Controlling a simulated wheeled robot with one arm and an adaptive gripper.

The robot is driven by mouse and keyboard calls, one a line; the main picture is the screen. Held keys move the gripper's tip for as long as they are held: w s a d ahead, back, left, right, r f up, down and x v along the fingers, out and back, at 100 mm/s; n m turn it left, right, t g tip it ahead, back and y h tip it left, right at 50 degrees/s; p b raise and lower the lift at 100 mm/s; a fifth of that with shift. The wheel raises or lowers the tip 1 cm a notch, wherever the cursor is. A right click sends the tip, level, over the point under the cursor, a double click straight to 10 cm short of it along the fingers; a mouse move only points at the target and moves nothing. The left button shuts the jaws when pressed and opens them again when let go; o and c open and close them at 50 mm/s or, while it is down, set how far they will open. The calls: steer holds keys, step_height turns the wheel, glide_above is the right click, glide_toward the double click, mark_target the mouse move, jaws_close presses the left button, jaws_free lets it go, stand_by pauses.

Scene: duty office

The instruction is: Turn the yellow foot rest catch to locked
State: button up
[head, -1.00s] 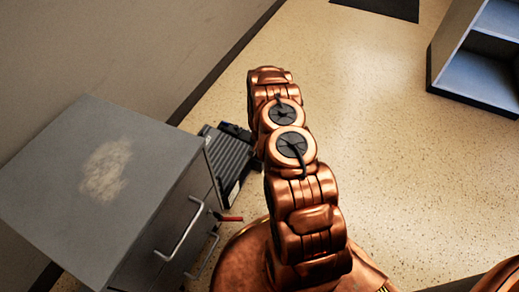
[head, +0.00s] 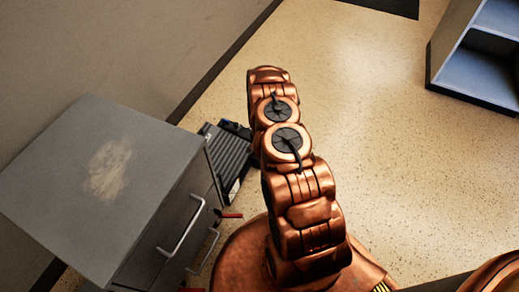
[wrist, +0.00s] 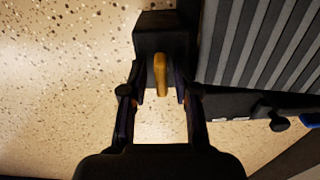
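The yellow catch (wrist: 160,75) shows in the wrist view as a narrow upright lever on a dark block (wrist: 162,32) at the side of the foot rest. The foot rest's ridged grey plate (wrist: 262,45) fills the upper right of that view, and it also shows in the head view (head: 229,155) beside the cabinet. My gripper (wrist: 161,92) has its two fingers apart, one on each side of the catch, with a visible gap on both sides. In the head view my copper arm hides the gripper and the catch.
A grey cabinet (head: 75,205) with drawer handles stands close on the left, against the wall. A red piece (head: 231,215) sticks out by its front. A dark knob (wrist: 279,122) is on the foot rest's edge. An open grey shelf (head: 480,65) stands far right. The speckled floor between is clear.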

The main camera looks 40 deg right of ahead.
steer(key=shift+o, duration=0.6)
steer(key=shift+r, duration=0.1)
step_height(320, 180, up, 12)
stand_by(0.4)
stand_by(0.5)
